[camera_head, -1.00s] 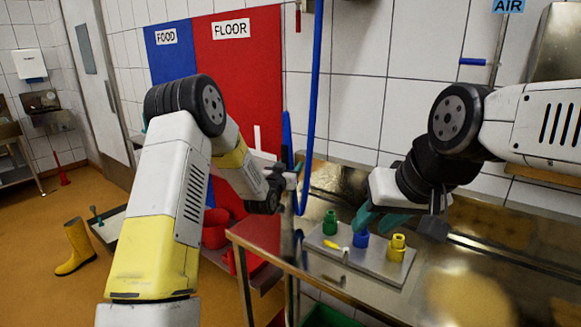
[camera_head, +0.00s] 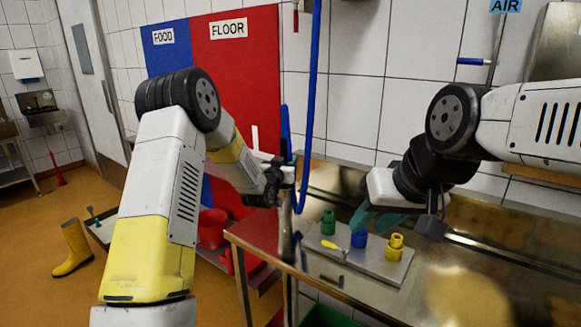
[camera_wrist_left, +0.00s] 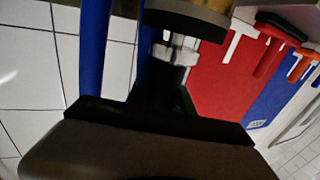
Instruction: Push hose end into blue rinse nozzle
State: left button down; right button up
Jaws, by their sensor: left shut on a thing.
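A blue hose (camera_head: 312,100) hangs down in front of the tiled wall and bends up in a loop beside my left gripper (camera_head: 287,180). My left gripper is shut on the hose; its fingers hide the held part. In the left wrist view the hose (camera_wrist_left: 95,55) runs along the left, and a blue piece also shows at the dark gripper parts. The blue nozzle (camera_head: 359,239) stands upright on a grey plate (camera_head: 343,258), between a green and a yellow one. My right gripper (camera_head: 374,220) has teal fingers, parted, just above and beside the blue nozzle; contact is unclear.
The green nozzle (camera_head: 328,222) and yellow nozzle (camera_head: 395,247) stand close on either side of the blue one. A small yellow piece (camera_head: 330,245) lies on the plate. The plate rests on a steel bench (camera_head: 262,240). Red and blue panels (camera_head: 240,90) are behind my left arm.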

aim_at(283, 141)
pick_arm(q)
notch_tip(283, 141, up, 10)
jog(key=shift+r, duration=0.15)
dwell(0.4)
